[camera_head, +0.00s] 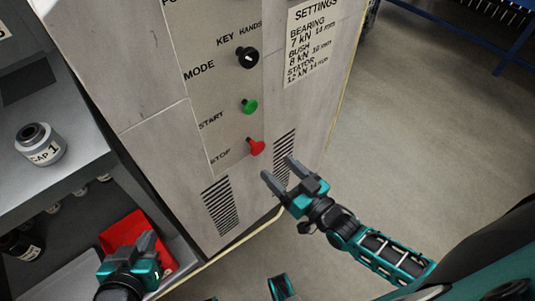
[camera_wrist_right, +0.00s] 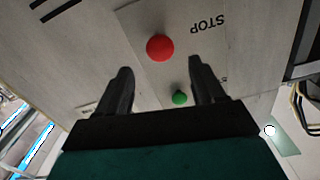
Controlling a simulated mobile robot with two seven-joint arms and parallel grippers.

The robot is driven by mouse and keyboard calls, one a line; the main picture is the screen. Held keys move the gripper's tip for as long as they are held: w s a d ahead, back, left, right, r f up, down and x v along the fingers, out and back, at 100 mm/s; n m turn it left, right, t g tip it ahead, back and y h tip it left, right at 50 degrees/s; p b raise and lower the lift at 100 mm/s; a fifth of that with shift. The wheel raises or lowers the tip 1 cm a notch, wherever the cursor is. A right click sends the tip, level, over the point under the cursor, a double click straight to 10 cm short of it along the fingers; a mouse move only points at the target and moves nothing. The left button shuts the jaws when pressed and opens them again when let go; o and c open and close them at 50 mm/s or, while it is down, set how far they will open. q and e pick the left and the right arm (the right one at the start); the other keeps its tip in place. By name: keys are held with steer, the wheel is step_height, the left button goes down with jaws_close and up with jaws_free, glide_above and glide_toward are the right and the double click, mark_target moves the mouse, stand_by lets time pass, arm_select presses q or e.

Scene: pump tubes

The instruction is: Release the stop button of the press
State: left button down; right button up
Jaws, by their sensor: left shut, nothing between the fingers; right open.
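The red stop button (camera_head: 256,147) is on the press panel below the green start button (camera_head: 249,106), beside the word STOP. My right gripper (camera_head: 277,170) is open just below and to the right of the stop button in the head view, apart from it. In the right wrist view the red stop button (camera_wrist_right: 160,47) lies ahead of the open fingers (camera_wrist_right: 160,85), a little beyond the tips, with the green button (camera_wrist_right: 180,97) between the fingers. My left gripper (camera_head: 147,245) is shut and empty at the lower left, by a red bin.
The black mode knob (camera_head: 247,57) is higher on the panel, and a settings sheet (camera_head: 313,40) is to its right. A white jar labelled CAP 1 (camera_head: 40,145) stands on the grey shelf at left. The red bin (camera_head: 126,230) is below. Open floor lies right.

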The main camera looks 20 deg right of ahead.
arm_select(q)
steer(key=shift+a+r, duration=0.15)
steer(key=shift+r, duration=0.15)
arm_select(e)
steer(key=v, duration=0.5)
steer(key=shift+s+d, duration=0.1)
steer(key=shift+s, duration=0.1)
arm_select(q)
steer(key=shift+y, duration=0.5)
steer(key=shift+s+a+r+p, duration=0.25)
steer(key=shift+a+r+p, duration=0.35)
steer(key=shift+p, duration=0.9)
steer(key=shift+s+a+r+p, duration=0.35)
steer(key=shift+r+p, duration=0.5)
steer(key=shift+p, duration=0.65)
steer(key=shift+s+a+r+p, duration=0.2)
steer(key=shift+a+r+p, duration=0.4)
steer(key=shift+p, duration=0.9)
arm_select(e)
step_height(320, 180, up, 7)
steer(key=s+a+g+h, duration=0.1)
steer(key=s+g+h, duration=0.1)
steer(key=g+h, duration=0.2)
steer(key=shift+s+f+g, duration=0.25)
steer(key=shift+s+g, duration=0.15)
steer(key=shift+g, duration=0.7)
